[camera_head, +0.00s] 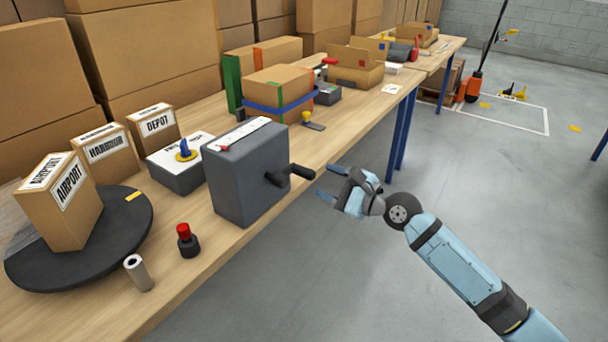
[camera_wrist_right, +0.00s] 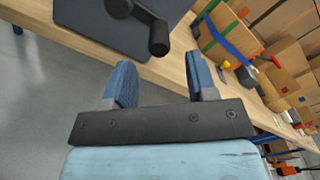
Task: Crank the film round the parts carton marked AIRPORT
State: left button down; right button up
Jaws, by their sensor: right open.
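The carton marked AIRPORT (camera_head: 62,205) stands on a round black turntable (camera_head: 130,222) at the left of the bench. A dark grey box (camera_head: 245,175) has a black crank handle (camera_head: 292,173) on its right side; the handle also shows in the right wrist view (camera_wrist_right: 157,38). A small upright roll (camera_head: 138,273) stands by the turntable's front edge. My right gripper (camera_head: 332,181) is open and empty, just right of the crank handle and apart from it. In the right wrist view its fingers (camera_wrist_right: 160,82) point toward the box, with the handle ahead between them. My left gripper is not in view.
A red-topped button (camera_head: 186,240) stands between turntable and crank box. Cartons marked HARBOUR (camera_head: 106,150) and DEPOT (camera_head: 154,126) stand behind, with a blue-knobbed grey box (camera_head: 180,165). A blue-strapped carton (camera_head: 278,92) sits further along.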

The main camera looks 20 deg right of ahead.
aim_at(314, 176)
jog(key=x, duration=0.6)
jog(key=shift+w+a+b, duration=0.25)
jog(key=shift+b, duration=0.15)
jog(key=c, duration=0.9)
